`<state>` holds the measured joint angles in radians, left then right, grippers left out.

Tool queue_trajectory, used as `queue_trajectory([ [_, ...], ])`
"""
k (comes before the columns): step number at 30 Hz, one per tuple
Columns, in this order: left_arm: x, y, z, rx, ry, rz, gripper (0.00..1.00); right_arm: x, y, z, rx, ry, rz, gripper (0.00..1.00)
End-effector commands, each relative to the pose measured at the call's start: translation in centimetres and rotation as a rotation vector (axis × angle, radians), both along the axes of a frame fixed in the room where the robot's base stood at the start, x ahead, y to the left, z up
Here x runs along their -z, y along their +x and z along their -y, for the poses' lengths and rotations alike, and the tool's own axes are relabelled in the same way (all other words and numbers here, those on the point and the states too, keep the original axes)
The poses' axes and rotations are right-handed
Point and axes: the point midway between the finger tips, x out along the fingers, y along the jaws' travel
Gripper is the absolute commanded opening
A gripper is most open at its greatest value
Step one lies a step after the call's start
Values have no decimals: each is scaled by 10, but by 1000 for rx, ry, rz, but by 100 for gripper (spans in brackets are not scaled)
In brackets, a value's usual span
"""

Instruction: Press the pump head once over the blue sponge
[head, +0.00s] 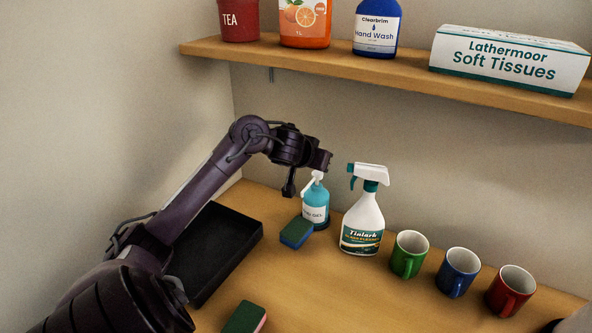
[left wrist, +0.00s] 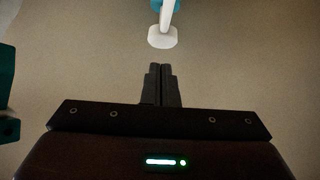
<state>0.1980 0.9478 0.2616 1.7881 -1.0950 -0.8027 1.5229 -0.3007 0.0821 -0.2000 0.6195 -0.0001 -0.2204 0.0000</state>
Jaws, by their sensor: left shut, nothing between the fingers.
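A teal pump bottle (head: 315,208) with a white pump head (head: 317,176) stands upright near the wall. Its nozzle points to the lower left, towards the side of the blue sponge (head: 293,235), which has a green top and lies on the counter just left of the bottle. My left gripper (head: 325,164) is at the pump head, close above it; contact cannot be told. In the left wrist view my left gripper's fingers (left wrist: 161,72) are shut and empty, with the white pump head (left wrist: 162,39) just beyond their tips. My right gripper is not in view.
A white spray bottle (head: 362,226) stands close right of the pump bottle. Green (head: 408,262), blue (head: 457,278) and red (head: 509,294) mugs follow to the right. A black tray (head: 233,262) lies left, another green-topped sponge (head: 242,317) in front. A shelf (head: 370,75) runs above.

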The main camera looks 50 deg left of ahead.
Motion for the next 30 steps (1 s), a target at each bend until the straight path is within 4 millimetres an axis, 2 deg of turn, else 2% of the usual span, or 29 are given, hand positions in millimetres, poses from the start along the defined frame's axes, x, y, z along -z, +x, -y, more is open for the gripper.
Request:
queue_trajectory([
  [15, 0, 0, 0, 0, 0, 0, 0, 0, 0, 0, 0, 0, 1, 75],
  [30, 18, 0, 0, 0, 0, -1, 0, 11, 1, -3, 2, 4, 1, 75],
])
